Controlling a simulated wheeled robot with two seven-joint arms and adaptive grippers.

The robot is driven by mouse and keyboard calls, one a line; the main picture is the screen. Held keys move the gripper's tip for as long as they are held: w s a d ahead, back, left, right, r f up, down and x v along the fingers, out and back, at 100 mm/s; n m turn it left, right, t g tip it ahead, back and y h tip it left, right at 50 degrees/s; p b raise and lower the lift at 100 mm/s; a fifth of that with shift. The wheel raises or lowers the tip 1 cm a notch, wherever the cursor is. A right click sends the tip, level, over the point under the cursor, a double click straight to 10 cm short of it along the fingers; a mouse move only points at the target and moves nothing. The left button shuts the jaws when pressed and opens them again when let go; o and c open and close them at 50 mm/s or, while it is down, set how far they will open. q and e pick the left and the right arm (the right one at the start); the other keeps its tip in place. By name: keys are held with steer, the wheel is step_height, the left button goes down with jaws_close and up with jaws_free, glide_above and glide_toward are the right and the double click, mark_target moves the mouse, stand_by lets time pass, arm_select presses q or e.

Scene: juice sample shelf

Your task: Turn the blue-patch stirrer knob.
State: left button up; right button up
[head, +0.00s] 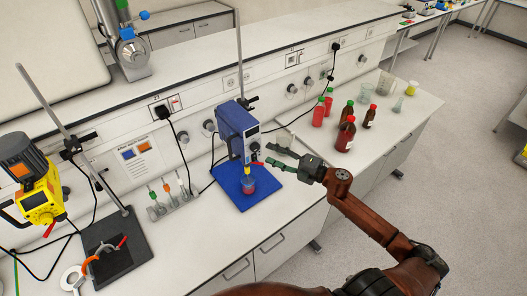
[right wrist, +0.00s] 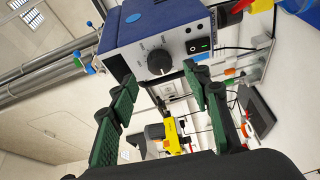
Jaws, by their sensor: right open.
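The blue stirrer (head: 237,125) hangs on a metal rod above a blue base plate (head: 232,191). My left gripper is not in view.
A yellow stirrer (head: 30,182) stands at the left with a dark base plate (head: 116,247). A rack of droppers (head: 173,202) is left of the blue plate. Red-capped bottles (head: 346,134) and glassware stand to the right. The bench front is mostly clear.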

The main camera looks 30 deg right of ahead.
steer(key=v, duration=0.6)
steer(key=shift+s+d, duration=0.2)
steer(key=shift+s, duration=0.1)
